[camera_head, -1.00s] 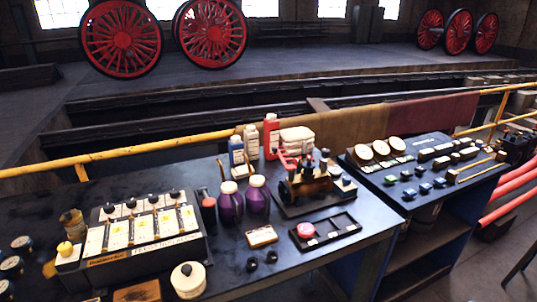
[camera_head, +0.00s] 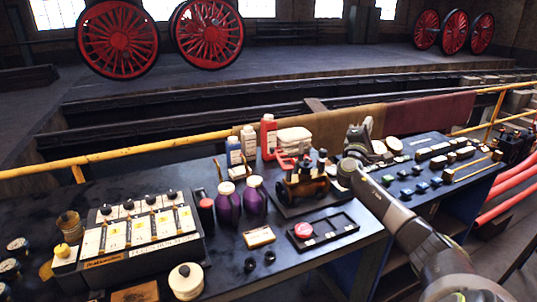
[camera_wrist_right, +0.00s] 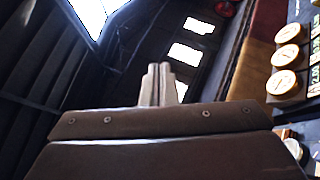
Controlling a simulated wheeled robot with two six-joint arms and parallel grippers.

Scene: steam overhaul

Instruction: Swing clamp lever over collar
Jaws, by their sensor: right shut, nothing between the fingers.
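A brass and dark fixture (camera_head: 305,188) stands on a black base plate on the near bench. A red lever-like part (camera_head: 285,160) shows on its left side. I cannot make out clearly which part is the collar. My right gripper (camera_head: 366,124) is shut and empty, raised behind and to the right of the fixture, apart from it. Its closed fingers (camera_wrist_right: 157,84) point away from the camera in the right wrist view, with nothing between them. My right arm crosses the right of the bench. My left gripper is not in view.
Purple bottles (camera_head: 228,202) stand left of the fixture. A black tray (camera_head: 340,226) with a red round piece (camera_head: 304,230) lies in front. A red bottle (camera_head: 268,137) stands behind. Round white gauges (camera_wrist_right: 288,55) line a panel on the right.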

